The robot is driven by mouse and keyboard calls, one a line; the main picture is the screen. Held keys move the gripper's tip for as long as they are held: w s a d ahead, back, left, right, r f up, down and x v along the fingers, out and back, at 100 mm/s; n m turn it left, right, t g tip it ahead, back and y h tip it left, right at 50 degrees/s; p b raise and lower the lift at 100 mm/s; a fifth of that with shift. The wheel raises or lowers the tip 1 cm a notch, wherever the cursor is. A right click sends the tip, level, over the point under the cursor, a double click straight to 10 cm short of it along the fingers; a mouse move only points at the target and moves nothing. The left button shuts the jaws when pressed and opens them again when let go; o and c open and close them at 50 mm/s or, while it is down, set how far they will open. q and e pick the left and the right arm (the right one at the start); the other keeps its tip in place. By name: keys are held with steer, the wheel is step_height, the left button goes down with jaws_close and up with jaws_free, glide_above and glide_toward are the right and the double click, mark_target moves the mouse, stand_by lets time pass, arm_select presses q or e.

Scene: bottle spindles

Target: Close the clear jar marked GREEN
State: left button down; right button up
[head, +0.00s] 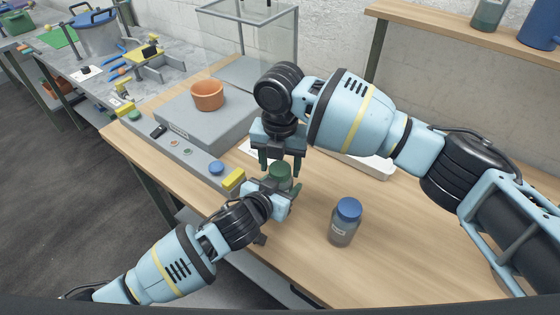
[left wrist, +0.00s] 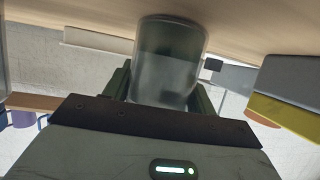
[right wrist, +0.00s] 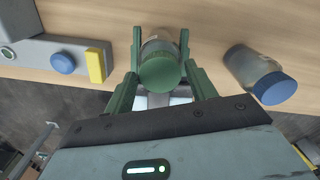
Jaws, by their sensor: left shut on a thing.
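A clear jar (left wrist: 168,60) with grey contents is between the fingers of my left gripper (head: 272,188), which is shut on its body. The jar is upright, close to the table; I cannot tell whether it touches. A green lid (right wrist: 161,75) is at the jar's mouth and also shows in the head view (head: 280,171); how far it is seated is not clear. My right gripper (right wrist: 161,60) points down from above, its fingers on both sides of the lid with a small gap in the head view. Any marking on this jar is unreadable.
A second jar with a blue lid (head: 344,221) stands to the right, also in the right wrist view (right wrist: 260,75). A grey platform (head: 182,125) with an orange pot (head: 207,95) is behind left. A blue knob (head: 216,167) and yellow block (head: 233,179) are near. The front-right table is clear.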

steer(key=c, duration=0.7)
steer(key=m, duration=0.4)
steer(key=shift+c, duration=0.2)
steer(key=m, duration=0.5)
steer(key=shift+m, duration=0.4)
steer(key=o, duration=1.1)
steer(key=shift+r, duration=2.25)
steer(key=shift+r, duration=0.1)
steer(key=shift+c, duration=0.4)
